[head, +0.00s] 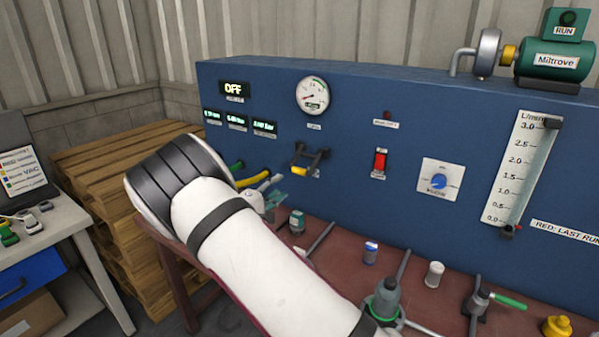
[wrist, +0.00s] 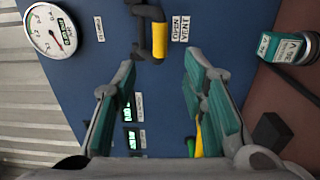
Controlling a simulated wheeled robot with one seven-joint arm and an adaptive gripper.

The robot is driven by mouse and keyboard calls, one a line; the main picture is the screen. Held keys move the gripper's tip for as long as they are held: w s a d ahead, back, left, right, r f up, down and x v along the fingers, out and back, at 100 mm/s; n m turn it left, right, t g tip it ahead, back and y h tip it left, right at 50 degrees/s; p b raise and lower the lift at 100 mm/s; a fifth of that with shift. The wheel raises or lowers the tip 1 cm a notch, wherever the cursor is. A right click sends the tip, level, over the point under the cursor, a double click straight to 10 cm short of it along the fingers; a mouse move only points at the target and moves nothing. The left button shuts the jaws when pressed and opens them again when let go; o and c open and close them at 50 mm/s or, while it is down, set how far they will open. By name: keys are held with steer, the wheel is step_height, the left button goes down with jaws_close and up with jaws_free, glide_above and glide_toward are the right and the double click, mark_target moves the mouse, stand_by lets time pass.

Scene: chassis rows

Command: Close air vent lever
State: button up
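The vent lever (head: 303,160) is a black bracket with a yellow grip, standing out from the blue panel below the round gauge. In the wrist view its yellow grip (wrist: 159,40) lies just beyond my fingertips, beside a label reading "OPEN VENT" (wrist: 181,28). My gripper (wrist: 160,68) is open and empty, with its two teal-padded fingers on either side of the line to the grip and not touching it. In the head view my gripper (head: 268,190) is partly hidden behind my white arm, to the lower left of the lever.
The blue panel (head: 348,200) also carries the gauge (head: 313,95), a red switch (head: 380,162) and a blue knob (head: 438,181). Yellow and green pieces (head: 252,179) stick out near my gripper. Valves and bottles stand on the red-brown bench (head: 336,258) below.

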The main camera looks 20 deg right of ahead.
mark_target(297, 173)
steer(key=x, duration=1.2)
steer(key=shift+w+d, duration=0.1)
jaws_close()
